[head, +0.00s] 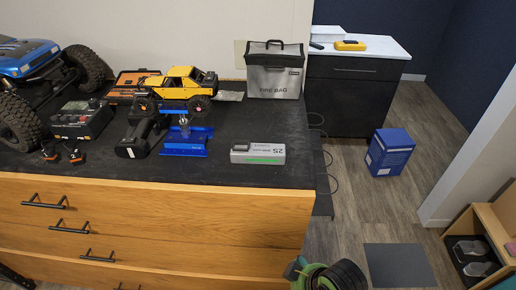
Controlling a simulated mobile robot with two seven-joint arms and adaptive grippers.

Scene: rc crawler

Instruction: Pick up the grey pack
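The grey pack (258,153) lies flat on the dark top of the wooden drawer cabinet (215,172), near its front right corner. It is a small light-grey box with dark lettering and a green stripe along its front face. Nothing touches it and its visible faces are uncovered. Neither of my grippers shows clearly in the head view.
Left of the pack are a blue stand (186,142), a black transmitter (142,132) and a black charger (81,119). A yellow crawler (178,87) and a silver fire bag (274,70) stand behind. A blue box (389,152) is on the floor. The counter right of the pack is clear.

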